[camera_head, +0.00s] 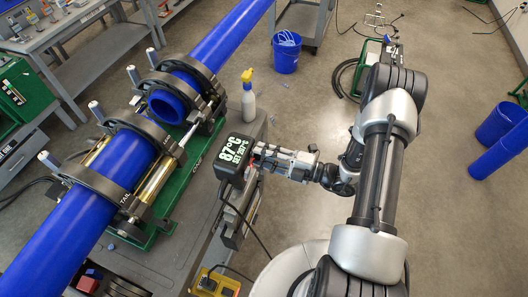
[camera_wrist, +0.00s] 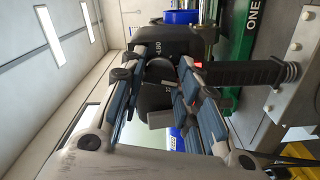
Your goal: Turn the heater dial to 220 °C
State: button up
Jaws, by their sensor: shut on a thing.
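The heater's black control box (camera_head: 223,172) is near the middle of the head view, with a lit display (camera_head: 237,158). The display reads 87 °C, and its small set line appears to read 207 °C. My gripper (camera_head: 257,159) reaches it from the right. In the wrist view the box (camera_wrist: 178,36) is at the top, and the round black dial (camera_wrist: 156,96) sits between my gripper's fingers (camera_wrist: 160,82). The fingers are shut on the dial. They partly cover it, and no dial markings are readable. The dial is hidden in the head view.
A black ribbed handle (camera_wrist: 250,72) runs close to the right of the fingers. A spray bottle (camera_head: 248,100) stands behind the box. Blue pipes (camera_head: 75,215) in the green-based fusion machine (camera_head: 160,235) lie to the left. A black cable hangs below the box.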

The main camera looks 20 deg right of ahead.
jog(key=m+p, duration=0.2)
jog(key=m, duration=0.8)
jog(key=shift+f+m, duration=0.1)
jog(key=shift+m, duration=0.3)
dwell(0.3)
jog(key=o, duration=1.1)
jog(key=shift+c, duration=0.2)
jog(key=v, duration=1.2)
